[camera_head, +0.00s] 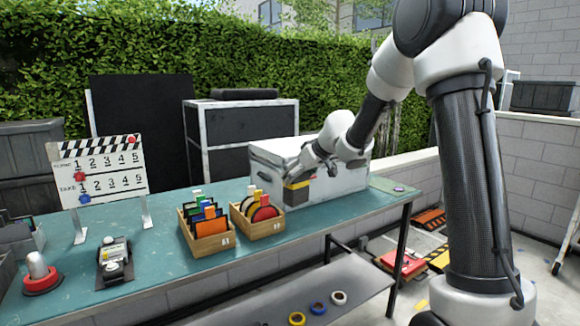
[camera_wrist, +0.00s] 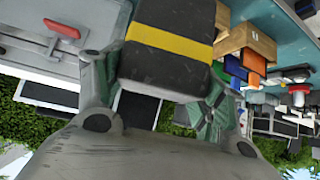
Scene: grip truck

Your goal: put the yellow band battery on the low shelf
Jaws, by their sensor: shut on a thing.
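The yellow band battery (camera_head: 297,192) is a dark block with a yellow stripe, held above the teal table top in front of the white case. In the wrist view the battery (camera_wrist: 165,62) fills the top middle, between the two fingers. My gripper (camera_head: 312,178) is shut on it; its fingers also show in the wrist view (camera_wrist: 155,85), one on each side. The low shelf (camera_head: 265,305) is the grey board beneath the table, at the bottom of the head view. The battery is above and apart from it.
Tape rolls, blue (camera_head: 318,308), white (camera_head: 338,297) and yellow (camera_head: 297,318), lie on the low shelf's right part. The table (camera_head: 160,270) overhangs it. Two wooden boxes (camera_head: 205,240) (camera_head: 258,228) and a white case (camera_head: 345,180) stand on the table. The shelf's visible left part looks clear.

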